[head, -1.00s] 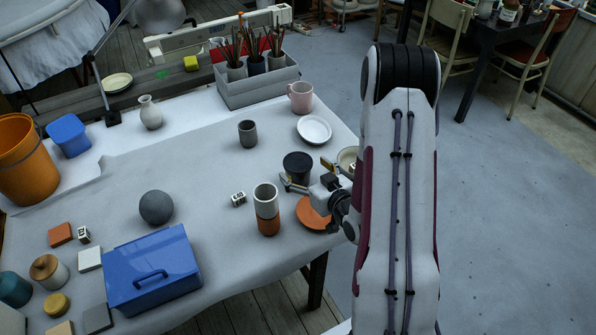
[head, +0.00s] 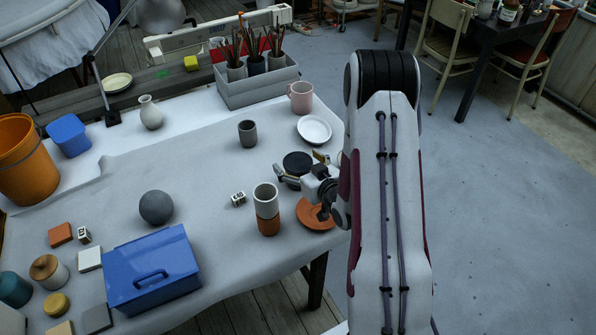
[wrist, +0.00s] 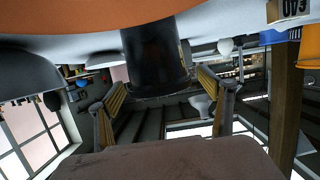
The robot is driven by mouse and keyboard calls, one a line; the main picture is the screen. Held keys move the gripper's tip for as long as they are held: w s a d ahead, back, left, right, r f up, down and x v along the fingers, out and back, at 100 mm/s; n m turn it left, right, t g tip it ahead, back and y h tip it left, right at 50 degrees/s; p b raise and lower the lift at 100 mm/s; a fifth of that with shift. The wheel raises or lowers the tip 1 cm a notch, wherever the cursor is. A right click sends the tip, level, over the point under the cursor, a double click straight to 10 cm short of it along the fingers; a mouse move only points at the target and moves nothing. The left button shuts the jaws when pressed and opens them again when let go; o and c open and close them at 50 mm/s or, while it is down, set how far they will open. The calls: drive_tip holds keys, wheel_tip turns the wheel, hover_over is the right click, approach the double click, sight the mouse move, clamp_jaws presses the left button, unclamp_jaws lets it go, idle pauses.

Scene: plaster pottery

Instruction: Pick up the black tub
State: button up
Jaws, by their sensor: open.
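The black tub (head: 297,161) stands upright on the cloth-covered table, right of the middle, partly hidden by my gripper in the head view. In the wrist view the tub (wrist: 154,52) shows large and upside down between my two fingers. My gripper (head: 298,163) is open, with one finger at the left side of the tub and the other at its right. It also shows open in the wrist view (wrist: 160,92). I cannot tell whether either finger touches the tub. Nothing is held.
An orange saucer (head: 315,214) lies under my wrist, and a white and terracotta cup (head: 266,209) stands in front left. A white plate (head: 314,129), a grey cup (head: 248,133) and a pink mug (head: 301,98) stand behind. A small number block (head: 239,199) lies left.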

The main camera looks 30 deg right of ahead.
idle(0.3)
drive_tip(key=c, duration=1.5)
drive_tip(key=shift+o, duration=0.2)
drive_tip(key=shift+r, duration=0.15)
drive_tip(key=shift+r, duration=4.9)
